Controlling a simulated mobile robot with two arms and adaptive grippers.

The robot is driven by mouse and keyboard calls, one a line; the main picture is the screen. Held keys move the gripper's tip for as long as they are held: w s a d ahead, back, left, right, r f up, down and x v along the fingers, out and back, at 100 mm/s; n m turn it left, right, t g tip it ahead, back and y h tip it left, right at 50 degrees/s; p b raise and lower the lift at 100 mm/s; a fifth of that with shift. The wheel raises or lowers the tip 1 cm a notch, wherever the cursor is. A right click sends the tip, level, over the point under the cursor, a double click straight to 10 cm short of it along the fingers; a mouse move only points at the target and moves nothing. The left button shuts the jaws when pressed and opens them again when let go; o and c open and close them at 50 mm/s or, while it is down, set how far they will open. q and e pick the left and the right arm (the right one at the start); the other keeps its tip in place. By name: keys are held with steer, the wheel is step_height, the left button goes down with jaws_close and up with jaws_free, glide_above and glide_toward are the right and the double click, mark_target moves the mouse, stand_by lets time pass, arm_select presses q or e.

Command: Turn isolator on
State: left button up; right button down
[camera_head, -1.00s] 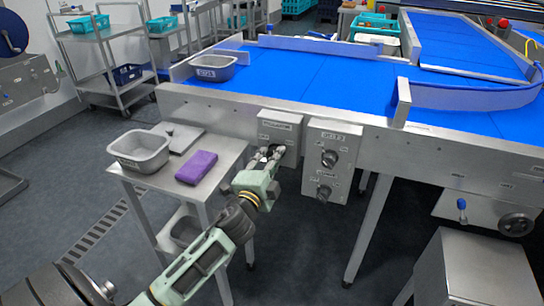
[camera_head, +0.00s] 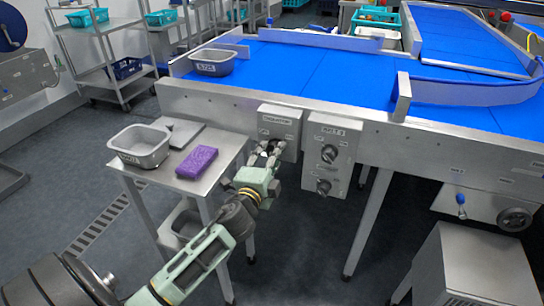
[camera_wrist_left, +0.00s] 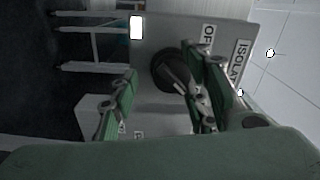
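The isolator is a grey box (camera_head: 279,122) on the conveyor's front side with a label across its top. Its dark round knob (camera_wrist_left: 170,72) shows in the left wrist view, with the ISOLATOR label (camera_wrist_left: 240,60) and an OFF label (camera_wrist_left: 207,36) to its right. My left gripper (camera_head: 267,150) is at the front of the box and hides most of the knob in the head view. In the left wrist view its fingers (camera_wrist_left: 160,95) are apart, with the knob between them in the picture, nearer the right finger. I cannot tell whether they touch it. My right gripper is out of view.
A second box (camera_head: 330,158) with two dark knobs is just right of the isolator. A small steel table (camera_head: 215,170) stands left, bearing a grey tub (camera_head: 140,146) and a purple sponge (camera_head: 197,162). A steel cabinet (camera_head: 475,265) stands at lower right.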

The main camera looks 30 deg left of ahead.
arm_select(q)
steer(key=shift+r, duration=0.2)
steer(key=v, duration=1.2)
steer(key=shift+f, duration=0.15)
